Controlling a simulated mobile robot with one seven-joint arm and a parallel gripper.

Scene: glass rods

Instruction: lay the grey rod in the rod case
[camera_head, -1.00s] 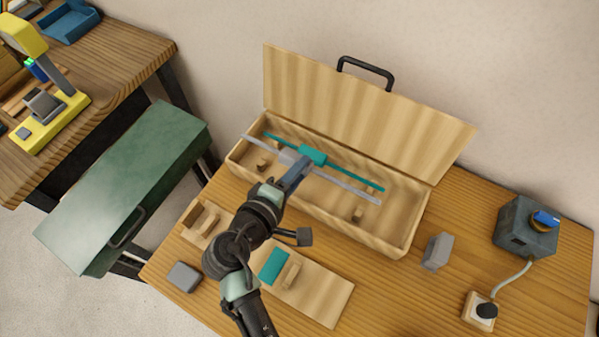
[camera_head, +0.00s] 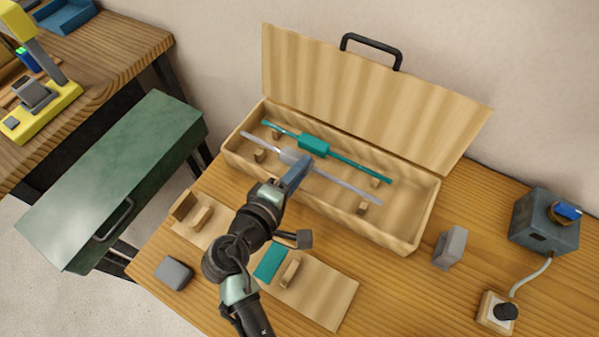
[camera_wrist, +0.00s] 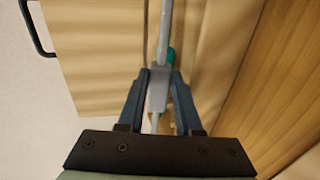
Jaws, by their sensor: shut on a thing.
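The grey rod (camera_head: 345,184) is a thin pale rod with a grey block at its middle. My gripper (camera_head: 292,168) is shut on that block, and my fingers partly hide it. In the wrist view the block (camera_wrist: 157,92) sits between my two fingers. The rod case (camera_head: 428,218) is a long, open wooden box with its lid (camera_head: 360,90) raised behind. The rod is over the front part of the case, roughly along its length. It appears slightly above the front wooden supports (camera_head: 364,208); contact is unclear.
A teal rod (camera_head: 345,169) with a teal block lies along the back of the case. A wooden board (camera_head: 325,295) with a teal pad and small blocks lies in front. A grey block (camera_head: 450,246) and a dark device (camera_head: 545,222) stand to the right.

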